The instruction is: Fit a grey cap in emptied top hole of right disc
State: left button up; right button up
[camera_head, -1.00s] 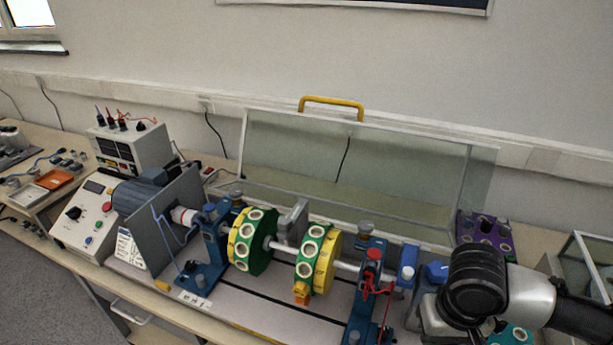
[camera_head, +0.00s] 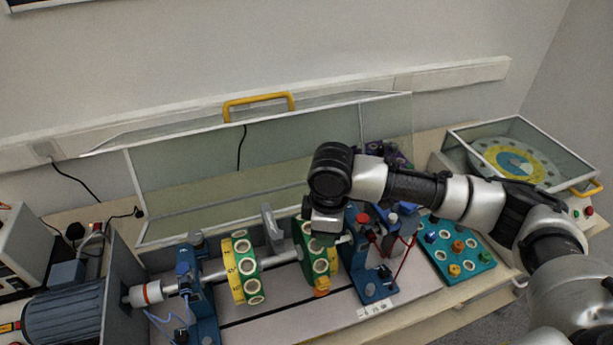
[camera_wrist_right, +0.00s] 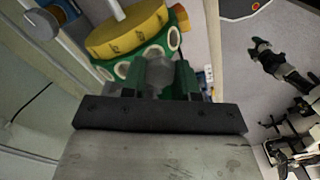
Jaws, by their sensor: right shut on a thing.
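The right disc (camera_head: 306,240) is green and yellow with white-ringed holes around its rim, mounted on the shaft in the head view. An orange cap (camera_head: 322,285) sits low on its rim. My right gripper (camera_head: 322,237) is at the top of this disc and partly hides it. In the wrist view my right gripper (camera_wrist_right: 160,82) is shut on a grey cap (camera_wrist_right: 160,72), right against the green rim of the right disc (camera_wrist_right: 125,38). The cap covers the rim behind it, so I cannot tell whether it is in the hole. My left gripper is not in view.
The left disc (camera_head: 243,268) is on the same shaft. A blue bearing stand (camera_head: 372,285) with red wires is just right of the right disc. A teal plate (camera_head: 455,262) with coloured caps lies further right. The raised clear cover (camera_head: 190,185) stands behind.

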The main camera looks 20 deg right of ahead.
pick_arm(q)
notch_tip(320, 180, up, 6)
jog(key=p, duration=0.5)
pick_arm(e)
jog(key=w+a+r+n, duration=0.1)
jog(key=w+r+n, duration=0.4)
jog(key=n, duration=0.5)
jog(key=shift+n, duration=0.7)
jog(key=f+b, duration=0.2)
jog(key=f, duration=0.1)
jog(key=f+b, duration=0.1)
jog(key=shift+w+a+f, duration=0.3)
jog(key=shift+w+f, duration=0.05)
jog(key=shift+f, duration=0.05)
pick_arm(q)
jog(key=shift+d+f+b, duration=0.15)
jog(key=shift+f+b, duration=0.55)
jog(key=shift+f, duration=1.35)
pick_arm(e)
jog(key=shift+f, duration=0.45)
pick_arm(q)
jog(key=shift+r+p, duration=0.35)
pick_arm(e)
jog(key=shift+f, duration=0.2)
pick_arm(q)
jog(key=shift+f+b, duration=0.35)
pick_arm(e)
jog(key=shift+f, duration=0.95)
jog(key=o, duration=0.9)
jog(key=shift+o, duration=0.2)
